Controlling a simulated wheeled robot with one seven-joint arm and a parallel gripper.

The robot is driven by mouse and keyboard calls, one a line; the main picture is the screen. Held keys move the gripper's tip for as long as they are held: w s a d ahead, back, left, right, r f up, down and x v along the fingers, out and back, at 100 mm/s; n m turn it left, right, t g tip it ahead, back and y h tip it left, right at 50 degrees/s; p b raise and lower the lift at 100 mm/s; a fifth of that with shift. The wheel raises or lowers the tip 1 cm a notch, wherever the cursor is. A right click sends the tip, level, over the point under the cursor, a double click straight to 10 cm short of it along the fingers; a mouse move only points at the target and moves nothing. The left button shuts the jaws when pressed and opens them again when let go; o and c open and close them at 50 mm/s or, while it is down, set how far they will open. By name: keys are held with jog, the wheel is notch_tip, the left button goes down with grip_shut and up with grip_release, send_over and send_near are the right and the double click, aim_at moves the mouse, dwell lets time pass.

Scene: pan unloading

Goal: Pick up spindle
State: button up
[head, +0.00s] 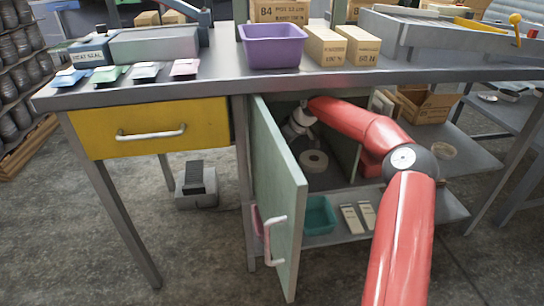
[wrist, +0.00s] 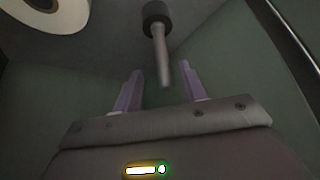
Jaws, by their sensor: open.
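The spindle (wrist: 160,48) shows in the wrist view, a grey rod with a dark round end, at the upper middle. My gripper (wrist: 162,82) is open, with one purple finger on each side of the rod's lower end in the picture. I cannot tell whether the rod lies between the fingers or beyond them; no contact is visible. In the head view my red arm reaches into the cabinet under the bench, and the gripper's fingers and the spindle are hidden there.
The green cabinet door (head: 277,195) stands open, left of my arm. A pale roll (head: 314,161) is inside; a teal bin (head: 319,215) sits on the lower shelf. The bench (head: 210,84) is overhead, holding a purple bin (head: 272,49). Cabinet walls enclose the gripper closely.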

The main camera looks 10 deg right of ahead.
jog(key=x, duration=0.6)
jog(key=shift+s+a+p, duration=0.1)
jog(key=shift+s+p, duration=0.1)
jog(key=shift+p, duration=0.1)
grip_shut()
